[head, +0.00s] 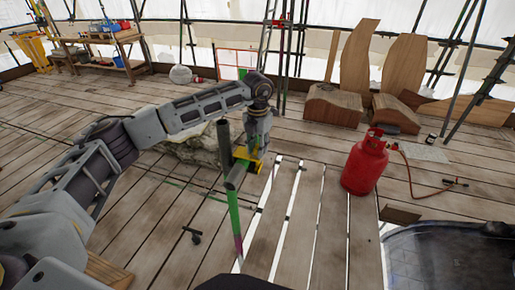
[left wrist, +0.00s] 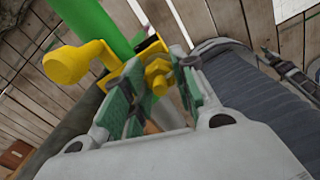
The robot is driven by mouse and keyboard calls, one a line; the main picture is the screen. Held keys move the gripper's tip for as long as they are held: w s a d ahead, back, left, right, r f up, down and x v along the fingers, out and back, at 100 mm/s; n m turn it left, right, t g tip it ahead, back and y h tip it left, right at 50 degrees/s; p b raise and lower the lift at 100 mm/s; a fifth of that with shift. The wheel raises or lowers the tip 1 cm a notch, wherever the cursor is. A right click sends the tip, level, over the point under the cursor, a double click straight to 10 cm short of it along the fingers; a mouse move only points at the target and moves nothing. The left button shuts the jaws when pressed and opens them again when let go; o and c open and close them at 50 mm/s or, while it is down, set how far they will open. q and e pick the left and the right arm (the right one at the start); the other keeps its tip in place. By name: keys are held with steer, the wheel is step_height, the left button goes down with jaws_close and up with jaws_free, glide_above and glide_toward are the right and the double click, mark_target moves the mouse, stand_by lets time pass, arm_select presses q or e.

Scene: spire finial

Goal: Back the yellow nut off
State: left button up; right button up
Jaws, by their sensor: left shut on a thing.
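The yellow nut (left wrist: 158,74) sits between the fingertips of my left gripper (left wrist: 165,85) in the left wrist view. The gripper is shut on it. The nut belongs to a yellow clamp (left wrist: 80,62) around a green pole (left wrist: 108,22). In the head view my left gripper (head: 258,142) reaches down to the yellow clamp (head: 249,158), and the green pole (head: 234,212) stands below it. The nut itself is too small to make out in the head view. My right gripper is not in view.
A red gas cylinder (head: 365,165) with a hose stands to the right on the plank floor (head: 120,215). A pale stone (head: 195,147) lies behind the pole. Wooden pieces (head: 335,106) and scaffold tubes stand at the back. A workbench (head: 110,42) is at the far left.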

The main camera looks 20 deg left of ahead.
arm_select(q)
steer(key=shift+w+r, duration=0.1)
steer(key=shift+r, duration=0.05)
steer(key=o, duration=1)
steer(key=shift+r, duration=5.9)
